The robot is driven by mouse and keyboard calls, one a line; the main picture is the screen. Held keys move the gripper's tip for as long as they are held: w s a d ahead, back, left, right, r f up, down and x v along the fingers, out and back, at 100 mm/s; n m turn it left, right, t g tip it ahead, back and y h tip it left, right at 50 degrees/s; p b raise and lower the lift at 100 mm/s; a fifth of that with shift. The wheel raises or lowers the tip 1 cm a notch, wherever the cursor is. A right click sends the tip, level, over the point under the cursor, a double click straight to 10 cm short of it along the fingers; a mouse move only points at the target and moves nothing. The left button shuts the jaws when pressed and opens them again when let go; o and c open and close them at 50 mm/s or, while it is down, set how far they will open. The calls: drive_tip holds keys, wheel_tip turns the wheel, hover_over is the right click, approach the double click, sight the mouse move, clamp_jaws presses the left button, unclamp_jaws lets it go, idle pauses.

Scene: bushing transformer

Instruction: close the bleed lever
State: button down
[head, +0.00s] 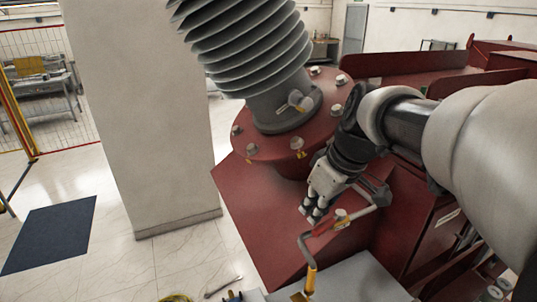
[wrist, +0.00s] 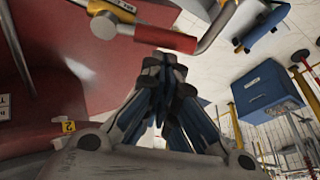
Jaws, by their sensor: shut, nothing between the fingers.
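A red lever (head: 324,227) sits on a bent grey pipe beside the dark red tank, below my gripper; I take it for the bleed lever. In the wrist view the red lever (wrist: 165,38) lies across the top, just beyond my fingertips, with a silver fitting (wrist: 103,23) at its left. My gripper (head: 311,214) points down to the lower left, close to the lever. In the wrist view its fingers (wrist: 162,75) meet at the tips and hold nothing. A small gap seems to part fingertips and lever; I cannot tell for sure whether they touch.
The ribbed grey bushing (head: 262,60) stands on a bolted red flange (head: 268,143) behind my gripper. The bent pipe runs down to a yellow handle (head: 311,281) near the grey surface (head: 350,280). A pale pillar (head: 140,110) stands left. A blue box (wrist: 265,92) shows on the floor.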

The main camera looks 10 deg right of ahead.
sight(322, 232)
drive_tip(key=shift+s+d+n+b, duration=0.15)
drive_tip(key=shift+s+n+b, duration=0.15)
drive_tip(key=shift+s+n, duration=0.35)
drive_tip(key=n, duration=0.1)
drive_tip(key=s+n+g+y, duration=0.1)
drive_tip(key=n, duration=0.1)
drive_tip(key=shift+d+b, duration=0.3)
drive_tip(key=shift+b, duration=0.1)
drive_tip(key=s+n, duration=0.1)
drive_tip(key=d+n+g, duration=0.1)
drive_tip(key=n, duration=0.1)
drive_tip(key=shift+s+d+n+y, duration=0.15)
drive_tip(key=shift+s+n+y, duration=0.1)
drive_tip(key=shift+s+y, duration=0.1)
drive_tip(key=d+n, duration=0.1)
drive_tip(key=n, duration=0.1)
drive_tip(key=s+d+n+g, duration=0.1)
drive_tip(key=n, duration=0.1)
drive_tip(key=d+n+g, duration=0.1)
drive_tip(key=n, duration=0.1)
drive_tip(key=shift+s+d+p, duration=0.3)
drive_tip(key=shift+s, duration=0.05)
drive_tip(key=shift+d, duration=0.15)
